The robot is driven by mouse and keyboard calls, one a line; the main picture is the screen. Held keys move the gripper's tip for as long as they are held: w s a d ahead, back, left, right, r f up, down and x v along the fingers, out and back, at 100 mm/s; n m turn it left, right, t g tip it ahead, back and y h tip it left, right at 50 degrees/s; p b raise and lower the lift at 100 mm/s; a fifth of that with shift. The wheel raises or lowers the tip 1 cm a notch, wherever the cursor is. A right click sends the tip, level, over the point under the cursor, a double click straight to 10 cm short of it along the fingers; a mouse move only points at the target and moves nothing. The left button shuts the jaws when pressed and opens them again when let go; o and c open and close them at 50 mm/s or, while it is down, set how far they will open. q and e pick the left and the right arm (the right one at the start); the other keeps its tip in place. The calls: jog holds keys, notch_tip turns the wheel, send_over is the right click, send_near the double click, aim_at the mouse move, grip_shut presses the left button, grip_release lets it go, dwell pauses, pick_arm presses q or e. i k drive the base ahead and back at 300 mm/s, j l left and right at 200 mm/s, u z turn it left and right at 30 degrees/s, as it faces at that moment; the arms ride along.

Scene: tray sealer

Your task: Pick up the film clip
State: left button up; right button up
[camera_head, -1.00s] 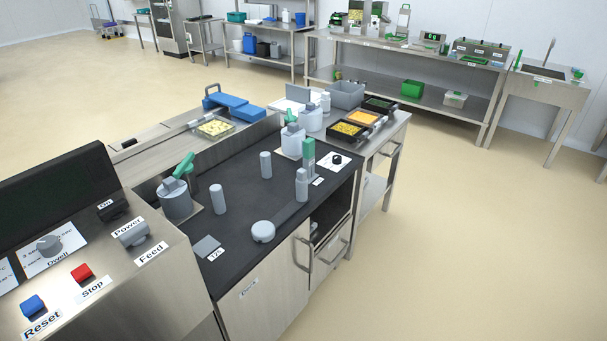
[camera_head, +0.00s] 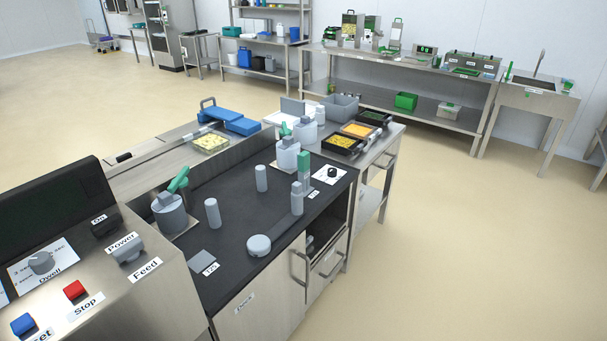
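I cannot tell for certain which thing is the film clip. A green piece (camera_head: 178,180) sits tilted on top of a grey cylinder (camera_head: 170,215) at the left of the black worktop (camera_head: 235,265). A smaller green part (camera_head: 285,129) shows on a pale grey container (camera_head: 288,155) at the back. Neither of my grippers is in view.
Two upright grey cylinders (camera_head: 212,212) (camera_head: 261,178) and a round grey knob (camera_head: 259,246) stand on the worktop. The floor (camera_head: 450,260) at right is clear.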

aim_at(305, 157)
jog(key=i+l+u, duration=0.65)
jog(key=i+l, duration=0.15)
jog(key=l, duration=0.25)
